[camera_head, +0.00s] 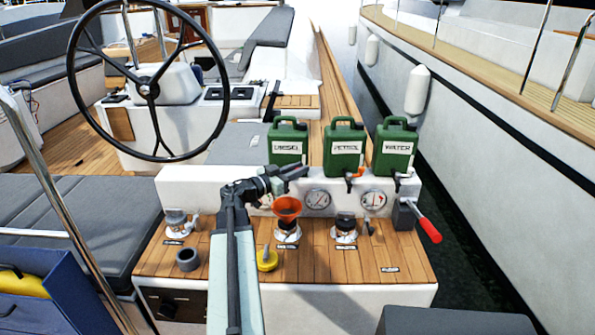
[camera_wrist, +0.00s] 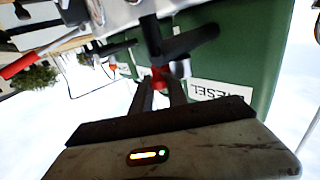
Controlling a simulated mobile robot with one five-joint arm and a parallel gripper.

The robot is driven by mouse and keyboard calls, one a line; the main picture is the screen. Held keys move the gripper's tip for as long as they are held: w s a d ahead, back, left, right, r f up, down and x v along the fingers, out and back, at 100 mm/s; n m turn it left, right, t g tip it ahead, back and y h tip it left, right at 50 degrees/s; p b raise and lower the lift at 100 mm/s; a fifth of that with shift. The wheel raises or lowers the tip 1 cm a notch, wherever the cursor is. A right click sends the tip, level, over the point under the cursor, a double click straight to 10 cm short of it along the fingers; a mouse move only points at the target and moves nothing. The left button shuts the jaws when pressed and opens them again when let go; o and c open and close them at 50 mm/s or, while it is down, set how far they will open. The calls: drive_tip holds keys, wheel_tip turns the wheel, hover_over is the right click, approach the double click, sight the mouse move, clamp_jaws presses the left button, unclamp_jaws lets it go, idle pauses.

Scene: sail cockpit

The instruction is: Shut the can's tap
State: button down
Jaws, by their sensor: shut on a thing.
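The green DIESEL can (camera_head: 288,145) stands upright at the left of a row of three on the white ledge. In the wrist view its green side (camera_wrist: 245,45) and label show tilted. My gripper (camera_head: 290,174) is at the foot of this can, in front of its tap, and hides most of the tap in the head view. In the wrist view my gripper's fingers (camera_wrist: 160,85) are closed around the small red tap handle (camera_wrist: 158,75), beside the black tap body (camera_wrist: 180,42). I cannot tell whether the tap is open. An orange funnel (camera_head: 286,207) stands in a deck filler below.
The green PETROL can (camera_head: 344,150), with an orange-red tap handle, and the WATER can (camera_head: 395,150) stand to the right. Gauges (camera_head: 318,199) and a red-handled lever (camera_head: 428,228) are near.

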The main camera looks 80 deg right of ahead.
drive_tip(key=shift+d+n+t+h, duration=0.1)
drive_tip(key=shift+n+t+h, duration=0.2)
drive_tip(key=c, duration=1.3)
unclamp_jaws()
drive_tip(key=v, duration=0.8)
drive_tip(key=shift+d, duration=0.1)
